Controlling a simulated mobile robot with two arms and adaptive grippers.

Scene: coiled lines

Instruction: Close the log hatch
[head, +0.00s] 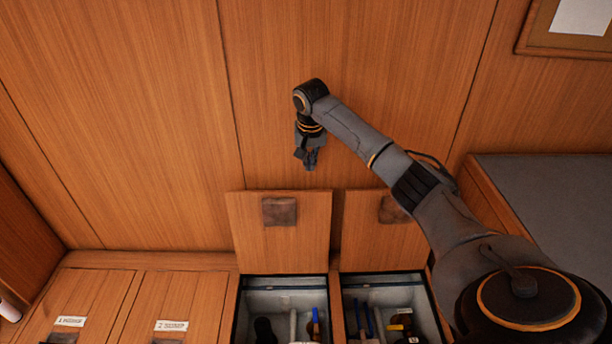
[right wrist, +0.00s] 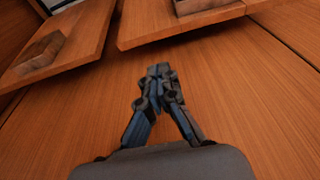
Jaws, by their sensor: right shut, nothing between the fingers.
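Two hatch lids stand open against the wood wall, a left lid (head: 285,238) and a right lid (head: 375,245), each with a dark recessed-looking patch. I cannot tell which is the log hatch. My right gripper (head: 310,164) is shut and empty, above the top edges of the lids and nearest the left one, apart from it. In the right wrist view the shut fingers (right wrist: 159,72) point toward the lids, with one lid (right wrist: 140,27) ahead and another lid (right wrist: 85,35) at upper left. My left gripper is not in view.
Below the lids are a left open bin (head: 286,282) and a right open bin (head: 385,279) holding tools. Two shut lids with unreadable labels (head: 70,321) (head: 171,325) lie at left. A grey-topped bench (head: 550,200) stands at right. The wall left of my gripper is clear.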

